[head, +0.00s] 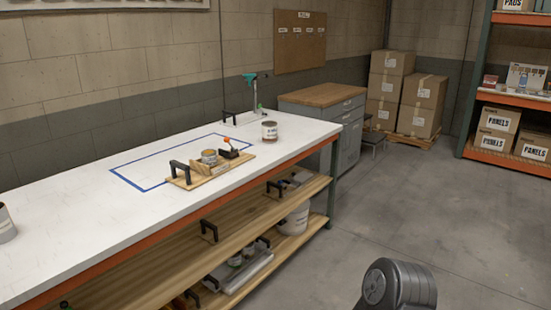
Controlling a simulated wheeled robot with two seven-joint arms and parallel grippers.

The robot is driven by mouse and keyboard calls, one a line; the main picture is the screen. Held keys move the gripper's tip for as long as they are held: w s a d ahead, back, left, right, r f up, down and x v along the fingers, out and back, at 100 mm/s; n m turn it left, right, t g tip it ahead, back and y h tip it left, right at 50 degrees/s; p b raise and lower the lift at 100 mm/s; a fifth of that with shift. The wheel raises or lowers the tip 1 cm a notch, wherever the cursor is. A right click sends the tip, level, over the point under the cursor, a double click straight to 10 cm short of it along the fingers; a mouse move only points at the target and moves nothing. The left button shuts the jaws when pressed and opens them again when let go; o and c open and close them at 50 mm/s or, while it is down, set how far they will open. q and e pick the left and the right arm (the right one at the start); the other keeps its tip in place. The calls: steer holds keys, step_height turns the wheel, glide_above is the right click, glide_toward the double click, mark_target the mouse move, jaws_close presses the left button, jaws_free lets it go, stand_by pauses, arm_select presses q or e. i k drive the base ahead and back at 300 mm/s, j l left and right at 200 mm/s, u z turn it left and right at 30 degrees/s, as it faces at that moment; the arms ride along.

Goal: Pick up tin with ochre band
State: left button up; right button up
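A small tin with a yellowish, ochre-like band (209,157) stands on a wooden carrier (214,172) on the white workbench. A white tin with a dark reddish-brown top band (269,131) stands on the bench behind and to the right of it. Another tin with a dark reddish band (6,226) is cut off by the left picture edge. Neither of my grippers is in view. A dark grey rounded part at the bottom right appears to be part of my arm.
Blue tape marks a rectangle (140,187) on the workbench (100,228); the carrier overlaps it. Lower shelves (170,256) hold a white bucket (294,218) and tins. A grey cabinet (322,101) and stacked boxes (420,92) stand behind. The floor at right is clear.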

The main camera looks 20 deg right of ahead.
mark_target(209, 157)
steer(key=z, duration=0.3)
steer(key=i+z, duration=0.45)
steer(key=i+j+z, duration=0.45)
steer(key=i+j, duration=0.2)
steer(key=i, duration=0.2)
steer(key=i+j, duration=0.2)
steer(key=i, duration=0.2)
